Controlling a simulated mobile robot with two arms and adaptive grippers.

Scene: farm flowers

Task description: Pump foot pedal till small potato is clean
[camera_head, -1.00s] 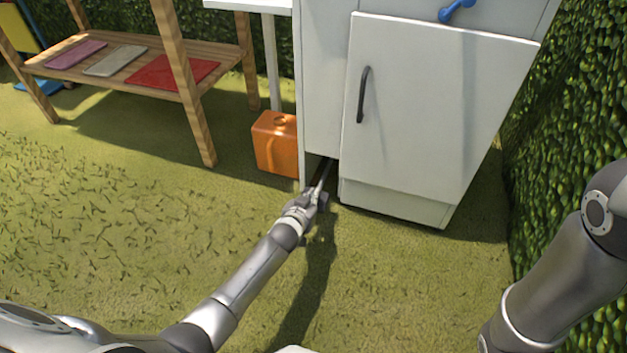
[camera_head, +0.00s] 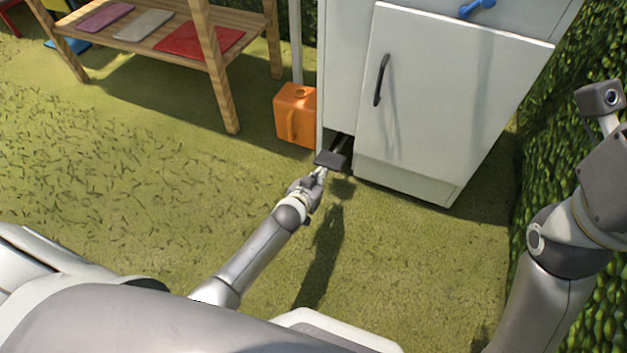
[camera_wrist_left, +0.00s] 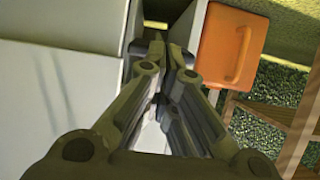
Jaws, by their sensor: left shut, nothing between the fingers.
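The dark foot pedal (camera_head: 331,159) sticks out from the gap at the bottom of the white cabinet (camera_head: 440,100). My left gripper (camera_head: 321,172) is shut and empty, at the near edge of the pedal. I cannot tell whether it touches the pedal. In the left wrist view the shut fingers (camera_wrist_left: 170,45) point toward the cabinet's base, and they hide most of what lies beyond them. My right arm stands at the right, with its gripper fingers out of view. No potato shows.
An orange canister (camera_head: 296,114) stands on the grass just left of the cabinet; it also shows in the left wrist view (camera_wrist_left: 230,45). A wooden shelf (camera_head: 215,60) with coloured boards is at upper left. A hedge (camera_head: 600,60) borders the right. Grass before the cabinet is clear.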

